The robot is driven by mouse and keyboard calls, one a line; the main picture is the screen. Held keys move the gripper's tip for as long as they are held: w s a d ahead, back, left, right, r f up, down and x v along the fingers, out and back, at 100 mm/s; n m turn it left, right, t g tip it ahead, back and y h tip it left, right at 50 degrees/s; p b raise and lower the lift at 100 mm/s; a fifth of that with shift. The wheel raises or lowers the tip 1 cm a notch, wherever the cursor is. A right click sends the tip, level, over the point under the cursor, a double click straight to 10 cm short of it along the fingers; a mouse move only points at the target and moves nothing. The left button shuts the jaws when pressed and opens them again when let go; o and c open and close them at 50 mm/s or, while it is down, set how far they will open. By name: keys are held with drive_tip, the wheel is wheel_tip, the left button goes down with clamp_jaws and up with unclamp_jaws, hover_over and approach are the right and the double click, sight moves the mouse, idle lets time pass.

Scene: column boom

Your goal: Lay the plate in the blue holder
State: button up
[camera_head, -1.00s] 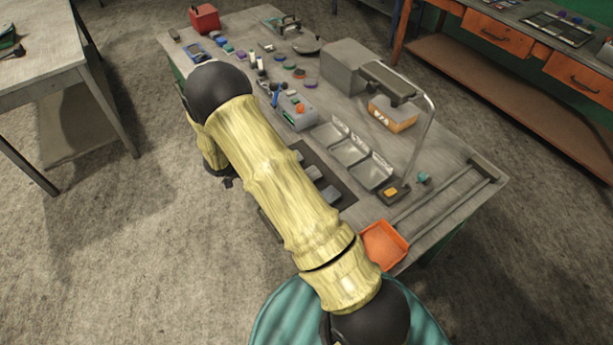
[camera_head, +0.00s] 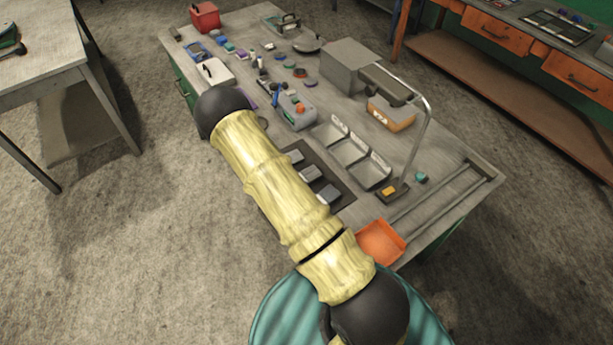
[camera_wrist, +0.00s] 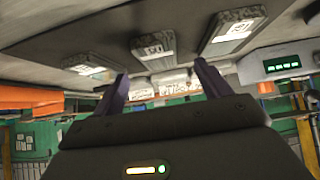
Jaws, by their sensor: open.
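My gripper (camera_wrist: 162,88) is open with nothing between its two dark fingers in the wrist view. In the head view it is hidden behind my arm. I cannot tell for sure which thing is the plate. Several grey blocks (camera_head: 311,173) lie in a dark tray beside my arm. In the wrist view, grey blocks with white labels (camera_wrist: 153,46) appear beyond the fingers, apart from them.
The workbench (camera_head: 450,200) also bears a grey device (camera_head: 297,112), silver bins (camera_head: 347,153), a lamp (camera_head: 390,84), a grey box (camera_head: 350,66), an orange tray (camera_head: 379,243) and a red box (camera_head: 205,16). Small items crowd the far left part.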

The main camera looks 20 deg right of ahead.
drive_tip(key=shift+p+x, duration=1.1)
drive_tip(key=shift+x, duration=1.2)
drive_tip(key=shift+s, duration=0.15)
drive_tip(key=shift+c, duration=0.3)
drive_tip(key=shift+r, duration=0.1)
clamp_jaws()
drive_tip(key=shift+r, duration=0.1)
wheel_tip(320, 180, up, 10)
drive_tip(key=b, duration=0.3)
